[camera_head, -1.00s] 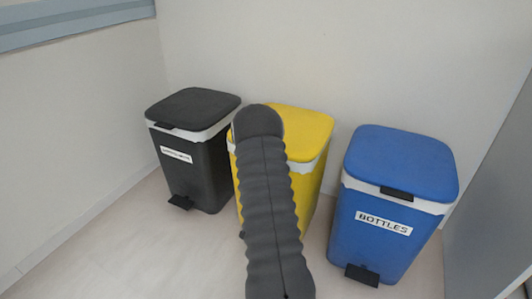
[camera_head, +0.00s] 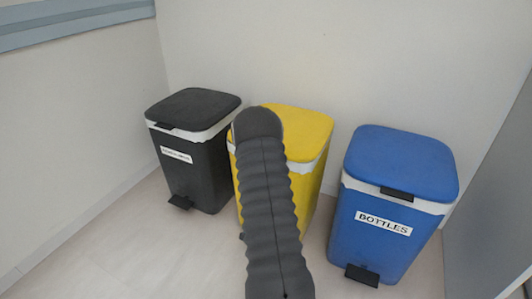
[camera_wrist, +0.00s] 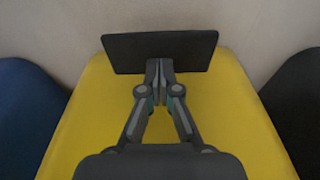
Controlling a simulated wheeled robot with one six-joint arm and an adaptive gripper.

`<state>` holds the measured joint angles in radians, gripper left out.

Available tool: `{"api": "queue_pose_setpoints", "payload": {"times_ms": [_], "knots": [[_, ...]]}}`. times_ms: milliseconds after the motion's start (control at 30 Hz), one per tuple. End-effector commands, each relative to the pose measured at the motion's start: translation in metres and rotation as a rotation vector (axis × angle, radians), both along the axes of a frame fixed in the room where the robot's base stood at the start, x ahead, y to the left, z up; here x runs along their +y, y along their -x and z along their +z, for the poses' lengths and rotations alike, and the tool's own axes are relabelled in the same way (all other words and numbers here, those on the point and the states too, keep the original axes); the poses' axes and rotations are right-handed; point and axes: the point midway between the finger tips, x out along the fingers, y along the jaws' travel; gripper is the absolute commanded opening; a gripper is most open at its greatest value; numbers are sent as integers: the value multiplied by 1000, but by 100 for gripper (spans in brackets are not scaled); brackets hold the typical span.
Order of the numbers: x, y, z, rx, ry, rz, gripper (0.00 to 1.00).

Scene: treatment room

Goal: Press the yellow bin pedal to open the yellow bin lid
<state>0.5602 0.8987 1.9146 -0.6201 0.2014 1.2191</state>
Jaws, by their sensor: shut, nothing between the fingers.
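The yellow bin (camera_head: 307,133) stands between two other bins, its lid down in the head view. My arm hides much of its front, including the pedal area, and my gripper is hidden there. In the wrist view, my gripper (camera_wrist: 159,64) is shut and empty, in front of the bin's yellow surface (camera_wrist: 215,110). Its fingertips are at the lower edge of a flat dark plate (camera_wrist: 125,52), which appears to be the yellow bin's pedal. I cannot tell whether they touch it.
A dark grey bin (camera_head: 205,165) stands to the left, with its own pedal (camera_head: 181,202). A blue bin (camera_head: 355,240) labelled BOTTLES stands to the right, its pedal (camera_head: 361,275) low in front. Walls rise behind and at left. The floor (camera_head: 140,250) is clear at front left.

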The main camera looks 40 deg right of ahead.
Motion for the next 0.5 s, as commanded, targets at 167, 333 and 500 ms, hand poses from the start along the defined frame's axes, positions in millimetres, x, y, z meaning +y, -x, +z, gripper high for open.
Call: {"api": "queue_pose_setpoints", "payload": {"times_ms": [167,333,500], "knots": [[0,0,-12,1,-1,1,0],[0,0,-23,0,-2,0,0],[0,0,-33,0,-1,0,0]]}}
